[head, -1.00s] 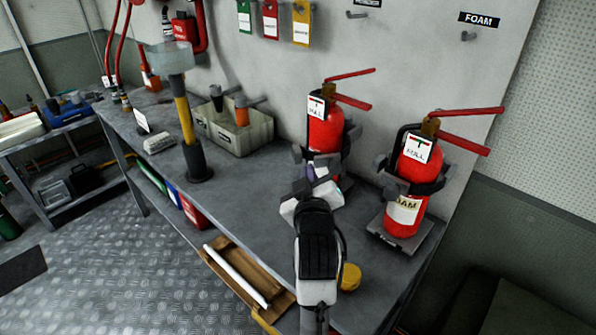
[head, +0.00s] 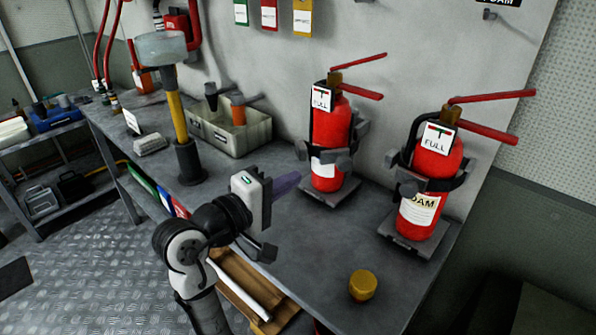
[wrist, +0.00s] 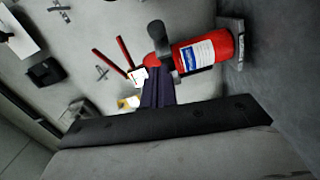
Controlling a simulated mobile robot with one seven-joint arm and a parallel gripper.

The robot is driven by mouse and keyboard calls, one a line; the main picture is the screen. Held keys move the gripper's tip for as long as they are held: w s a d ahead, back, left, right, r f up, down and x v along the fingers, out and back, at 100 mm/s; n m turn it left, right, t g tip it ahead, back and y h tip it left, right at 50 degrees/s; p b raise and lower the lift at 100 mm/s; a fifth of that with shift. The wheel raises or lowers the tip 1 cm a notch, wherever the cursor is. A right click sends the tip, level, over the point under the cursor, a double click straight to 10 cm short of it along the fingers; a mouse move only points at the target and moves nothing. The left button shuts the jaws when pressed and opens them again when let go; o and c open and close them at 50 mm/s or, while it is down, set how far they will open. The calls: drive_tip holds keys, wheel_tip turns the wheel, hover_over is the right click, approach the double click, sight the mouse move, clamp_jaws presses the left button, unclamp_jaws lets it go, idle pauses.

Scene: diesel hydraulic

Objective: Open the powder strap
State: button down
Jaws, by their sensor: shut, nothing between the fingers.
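Two red extinguishers stand in brackets on the bench. The right one (head: 418,212) has a label ending in "OAM". The left one (head: 328,130) has a white label whose text I cannot read; in the wrist view, an extinguisher (wrist: 205,50) shows a blue-and-white label. The left one's strap has a grey clasp piece (head: 344,159) on its front right side; I cannot tell whether the strap is fastened. My gripper (head: 294,181), with dark purple fingers, is shut and empty, left of the left extinguisher and apart from it. The fingers (wrist: 158,92) point towards the extinguisher in the wrist view.
A yellow cap-like object (head: 362,286) lies on the bench front. A sledgehammer (head: 181,110) stands upright at left, before a grey bin (head: 232,138) of tools. The bench (head: 310,240) is clear before the left extinguisher. A wooden tray (head: 240,285) is below.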

sight(336, 155)
drive_tip(key=p+x, duration=0.1)
drive_tip(key=x, duration=0.8)
drive_tip(key=shift+w+d, duration=0.1)
drive_tip(key=shift+d+y+p, duration=0.15)
drive_tip(key=shift+y+p, duration=0.15)
drive_tip(key=shift+p, duration=0.2)
